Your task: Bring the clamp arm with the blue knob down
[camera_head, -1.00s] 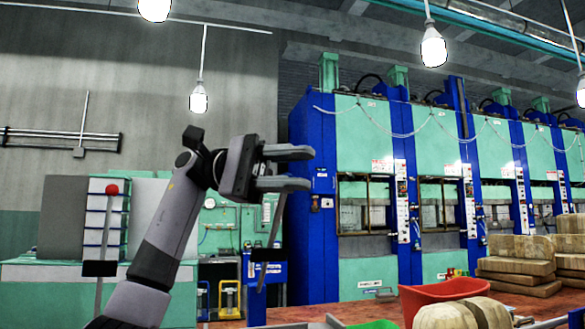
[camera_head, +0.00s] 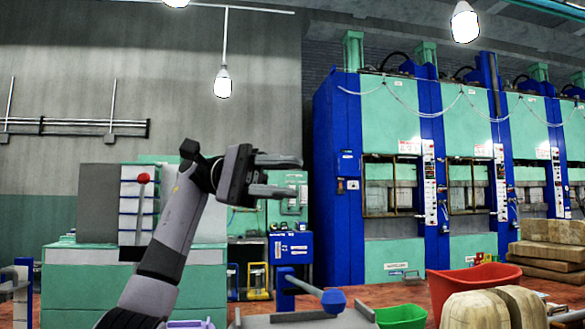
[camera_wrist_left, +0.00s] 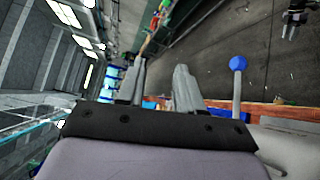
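The clamp arm (camera_head: 305,287) with the blue knob (camera_head: 333,300) lies low at the bottom of the head view. It slopes gently down to the right from a blue post (camera_head: 285,290). The blue knob also shows in the left wrist view (camera_wrist_left: 238,63), on its grey rod, to the right of the fingers. My left gripper (camera_head: 288,176) is above the blue knob and clear of it. Its fingers are apart with nothing between them. A second clamp arm with a red knob (camera_head: 143,178) stands upright at the left.
A grey surface (camera_head: 300,319) lies below the clamp arm. A green bin (camera_head: 401,317), a red bin (camera_head: 470,285) and tan sacks (camera_head: 490,307) are to its right. Tall blue and green presses (camera_head: 338,220) stand behind. The air around my left gripper looks free.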

